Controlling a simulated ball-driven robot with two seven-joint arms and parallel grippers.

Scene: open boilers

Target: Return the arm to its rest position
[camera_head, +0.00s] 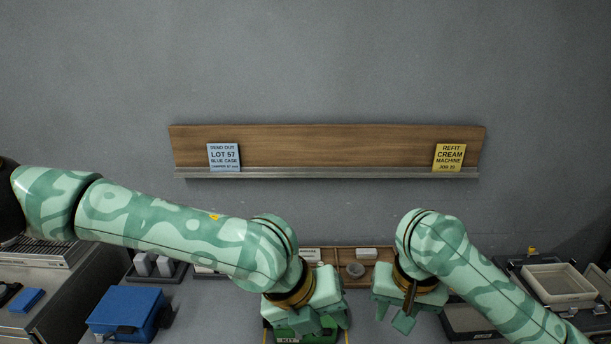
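My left arm comes in from the left edge and bends down at the wrist. My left gripper (322,318) points down over the bench near the bottom edge, above a green item (286,336) with a small label, mostly hidden. I cannot tell whether this gripper is open or touches that item. My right arm comes in from the lower right. My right gripper (393,316) points down just right of the left one, with its fingers apart and nothing seen between them.
A blue case (125,312) stands at lower left. A wooden tray (382,275) with small parts lies behind the grippers. A cream tray (556,282) is at right. A wall board holds a blue card (223,157) and a yellow card (449,157). The space above the arms is clear.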

